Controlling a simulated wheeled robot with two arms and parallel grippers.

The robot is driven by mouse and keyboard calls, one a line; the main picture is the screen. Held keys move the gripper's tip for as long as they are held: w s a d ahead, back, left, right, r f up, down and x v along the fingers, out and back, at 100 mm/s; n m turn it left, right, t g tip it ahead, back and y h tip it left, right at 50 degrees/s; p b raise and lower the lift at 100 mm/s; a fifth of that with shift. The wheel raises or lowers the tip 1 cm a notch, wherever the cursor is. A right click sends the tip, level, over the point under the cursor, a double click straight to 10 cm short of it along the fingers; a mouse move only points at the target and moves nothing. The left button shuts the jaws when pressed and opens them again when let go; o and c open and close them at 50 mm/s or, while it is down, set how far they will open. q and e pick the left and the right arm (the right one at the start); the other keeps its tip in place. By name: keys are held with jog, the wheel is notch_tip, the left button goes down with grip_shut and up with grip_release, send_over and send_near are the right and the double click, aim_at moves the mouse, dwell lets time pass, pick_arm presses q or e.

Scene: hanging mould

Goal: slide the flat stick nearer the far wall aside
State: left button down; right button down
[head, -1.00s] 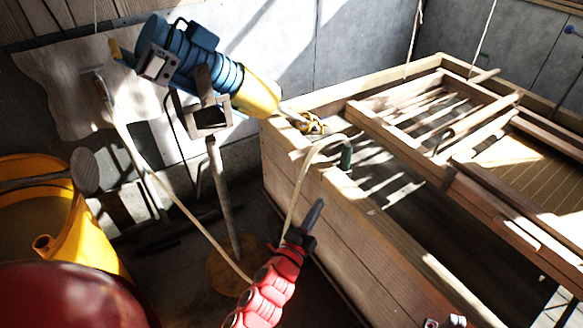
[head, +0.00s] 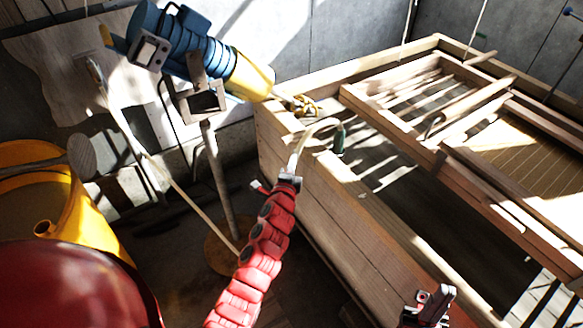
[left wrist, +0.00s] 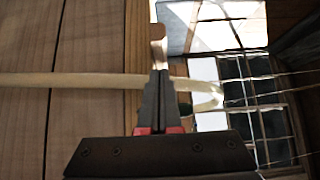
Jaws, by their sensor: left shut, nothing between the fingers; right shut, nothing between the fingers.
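Two long wooden sticks lie side by side across the slatted frame at the right of the head view. The upper one (head: 478,103), nearer the far wall, runs slantwise; the lower one (head: 468,127) is close below it. My left gripper (head: 290,178), on the red arm, is shut and empty beside the near wooden side of the vat, well left of both sticks. Its closed fingers (left wrist: 158,85) show in the left wrist view, overlapping a pale curved hose. My right gripper (head: 432,303) is shut at the lower edge, far below the sticks.
The pale hose (head: 303,143) arches over the corner of the wooden vat (head: 330,190). A green handle (head: 339,139) stands at the vat rim. A blue-and-yellow device (head: 205,60) is at upper left. A yellow tub (head: 75,215) and red rounded shape (head: 75,285) fill the left.

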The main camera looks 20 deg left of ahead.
pick_arm(q)
jog(key=shift+w+a+p, duration=0.15)
jog(key=shift+w+a, duration=0.3)
jog(key=shift+a, duration=0.2)
jog(key=shift+w+a+p, duration=0.15)
jog(key=shift+w+a, duration=0.3)
jog(key=shift+a, duration=0.2)
jog(key=w+a+b, duration=0.2)
jog(key=w+a, duration=0.6)
jog(key=a, duration=0.2)
jog(key=shift+a+r, duration=0.2)
jog(key=shift+a, duration=0.05)
